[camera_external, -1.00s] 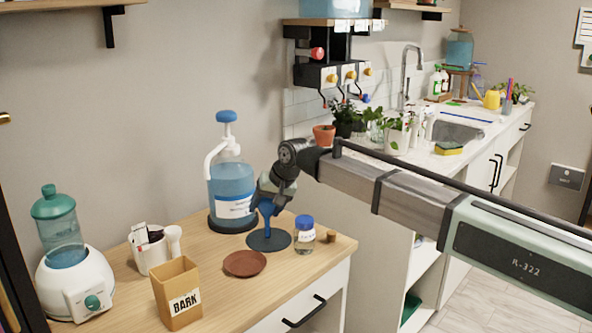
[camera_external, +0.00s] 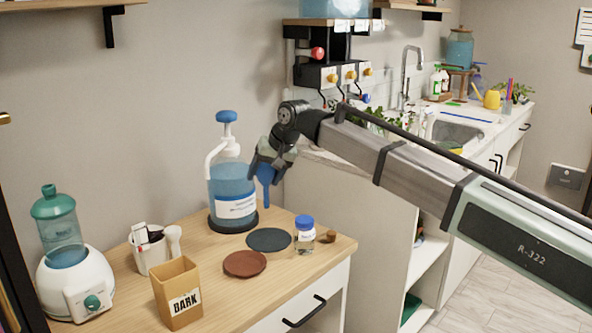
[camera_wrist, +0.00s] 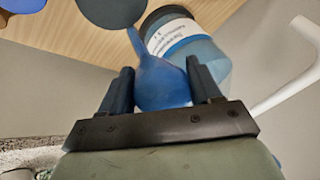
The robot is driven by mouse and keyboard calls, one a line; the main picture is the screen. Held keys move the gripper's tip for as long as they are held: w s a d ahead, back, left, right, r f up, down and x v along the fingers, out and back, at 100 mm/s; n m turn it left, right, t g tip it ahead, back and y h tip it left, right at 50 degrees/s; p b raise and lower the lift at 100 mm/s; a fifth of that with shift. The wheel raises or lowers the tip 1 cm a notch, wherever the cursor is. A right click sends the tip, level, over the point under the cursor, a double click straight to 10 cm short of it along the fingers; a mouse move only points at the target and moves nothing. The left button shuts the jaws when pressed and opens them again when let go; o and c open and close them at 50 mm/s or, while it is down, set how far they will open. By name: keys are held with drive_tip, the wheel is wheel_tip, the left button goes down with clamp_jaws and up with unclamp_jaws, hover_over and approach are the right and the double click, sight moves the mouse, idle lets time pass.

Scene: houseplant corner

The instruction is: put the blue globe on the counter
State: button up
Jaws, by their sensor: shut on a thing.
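The blue globe (camera_external: 266,172) hangs from my gripper (camera_external: 272,158) in the external view, well above the wooden counter (camera_external: 215,290) and just right of the blue pump bottle. In the wrist view, the globe (camera_wrist: 163,84) sits between the two fingers of my gripper (camera_wrist: 160,86), with its narrow stem pointing away from the palm. My gripper is shut on it. The globe's upper part is hidden by the gripper in the external view. Below it, a dark round mat (camera_external: 268,240) lies bare on the wooden counter.
The pump bottle (camera_external: 232,188) stands close by on the left. A blue-lidded jar (camera_external: 304,238), a brown saucer (camera_external: 245,263), a BARK box (camera_external: 178,294) and a white pot (camera_external: 150,252) share the wooden top. A white sink counter (camera_external: 478,128) is behind my arm.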

drive_tip(key=shift+w+d+r, duration=0.1)
drive_tip(key=shift+d+r, duration=0.05)
drive_tip(key=shift+r, duration=0.15)
drive_tip(key=w+d+r+m+h, duration=0.1)
drive_tip(key=w+d+r, duration=0.1)
drive_tip(key=w+d, duration=0.45)
drive_tip(key=w+d+r+m+t, duration=0.1)
drive_tip(key=w+d+r+m, duration=0.15)
drive_tip(key=d, duration=0.75)
drive_tip(key=w+d+r+h, duration=0.1)
drive_tip(key=w+d+r, duration=0.1)
drive_tip(key=w+d, duration=0.5)
drive_tip(key=d+r+m+t, duration=0.1)
drive_tip(key=d+r, duration=0.2)
drive_tip(key=d, duration=0.8)
drive_tip(key=d+r+m, duration=0.2)
drive_tip(key=d+r, duration=0.1)
drive_tip(key=d, duration=0.7)
drive_tip(key=s+d+f+h, duration=0.1)
drive_tip(key=s+f, duration=0.2)
drive_tip(key=f, duration=0.7)
drive_tip(key=shift+s+d+f, duration=0.25)
drive_tip(key=shift+s+f, duration=0.1)
drive_tip(key=shift+s, duration=0.05)
drive_tip(key=shift+f, duration=0.1)
